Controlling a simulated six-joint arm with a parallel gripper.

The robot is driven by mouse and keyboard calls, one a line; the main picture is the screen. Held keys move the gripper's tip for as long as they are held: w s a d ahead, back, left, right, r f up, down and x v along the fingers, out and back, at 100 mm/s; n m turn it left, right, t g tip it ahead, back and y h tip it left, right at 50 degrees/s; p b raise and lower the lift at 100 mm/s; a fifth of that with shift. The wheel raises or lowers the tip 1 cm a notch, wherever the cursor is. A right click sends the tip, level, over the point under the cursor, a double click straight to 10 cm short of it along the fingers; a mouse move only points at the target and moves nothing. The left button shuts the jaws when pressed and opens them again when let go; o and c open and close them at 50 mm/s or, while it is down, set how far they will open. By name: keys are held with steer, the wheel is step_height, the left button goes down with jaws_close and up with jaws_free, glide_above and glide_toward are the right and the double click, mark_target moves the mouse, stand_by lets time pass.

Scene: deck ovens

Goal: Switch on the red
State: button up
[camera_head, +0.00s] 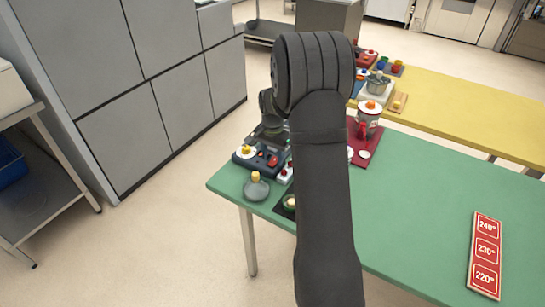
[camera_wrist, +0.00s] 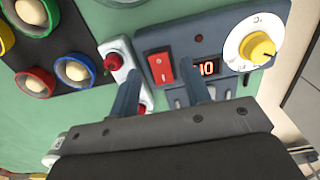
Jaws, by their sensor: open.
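A red rocker switch (camera_wrist: 160,67) sits on a dark blue-grey control panel (camera_wrist: 185,30) in the wrist view. Beside it are a small lit display (camera_wrist: 207,68) with red digits and a white dial (camera_wrist: 232,48) with a yellow knob (camera_wrist: 257,47). The panel also shows at the green table's left end in the head view (camera_head: 244,163). In the head view my arm hides part of this area.
Left of the panel is a white box (camera_wrist: 118,58) with a red button (camera_wrist: 113,62). Further left are several coloured rings with cream knobs, one red (camera_wrist: 35,82). A grey pot-like object (camera_head: 256,188) stands near the table edge. A red temperature sign (camera_head: 485,255) lies right.

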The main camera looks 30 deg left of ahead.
steer(key=shift+f, duration=0.45)
steer(key=shift+c, duration=0.4)
jaws_close()
steer(key=shift+w+g, duration=0.35)
steer(key=shift+g, duration=0.55)
steer(key=shift+w+g, duration=0.25)
steer(key=shift+g, duration=0.95)
steer(key=shift+o, duration=0.4)
jaws_free()
